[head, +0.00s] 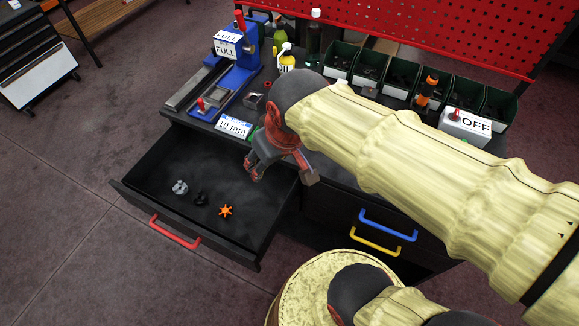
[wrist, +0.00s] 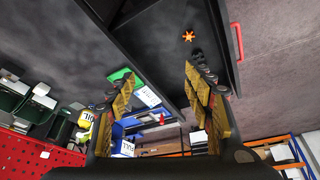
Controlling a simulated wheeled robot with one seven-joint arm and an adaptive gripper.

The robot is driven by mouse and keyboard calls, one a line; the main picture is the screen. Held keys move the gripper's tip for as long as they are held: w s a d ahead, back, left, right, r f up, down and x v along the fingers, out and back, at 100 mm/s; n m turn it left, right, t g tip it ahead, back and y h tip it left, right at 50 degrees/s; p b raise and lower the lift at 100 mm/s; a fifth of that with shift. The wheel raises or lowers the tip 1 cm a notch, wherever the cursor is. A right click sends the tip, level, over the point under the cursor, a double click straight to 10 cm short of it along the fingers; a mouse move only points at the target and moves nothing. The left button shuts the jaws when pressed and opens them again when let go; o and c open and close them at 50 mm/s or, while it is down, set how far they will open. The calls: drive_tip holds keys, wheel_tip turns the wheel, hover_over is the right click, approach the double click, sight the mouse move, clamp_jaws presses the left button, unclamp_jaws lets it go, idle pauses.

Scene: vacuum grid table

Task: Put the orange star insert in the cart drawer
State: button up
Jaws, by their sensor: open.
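The orange star insert (head: 226,210) lies on the floor of the open cart drawer (head: 130,192), towards its front right. It also shows small in the wrist view (wrist: 188,36), beyond my right-hand finger. The drawer is pulled out and has a red handle (head: 175,232). My gripper (head: 281,174) is open and empty, above the drawer's back right part and clear of the star. In the wrist view its two fingers (wrist: 158,78) stand wide apart with nothing between them.
A grey toothed piece (head: 180,187) and a black piece (head: 199,199) lie left of the star in the drawer. The cart top holds a blue vise (head: 235,75), a "10 mm" label block (head: 234,127), bottles, green bins (head: 372,68) and an OFF switch box (head: 465,125).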

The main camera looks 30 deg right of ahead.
drive_tip(key=s+d+r+m+t, duration=0.1)
drive_tip(key=s+r, duration=0.1)
drive_tip(key=s, duration=0.3)
drive_tip(key=shift+s+d, duration=0.2)
drive_tip(key=shift+d, duration=0.2)
drive_tip(key=shift+r, duration=0.1)
idle(0.8)
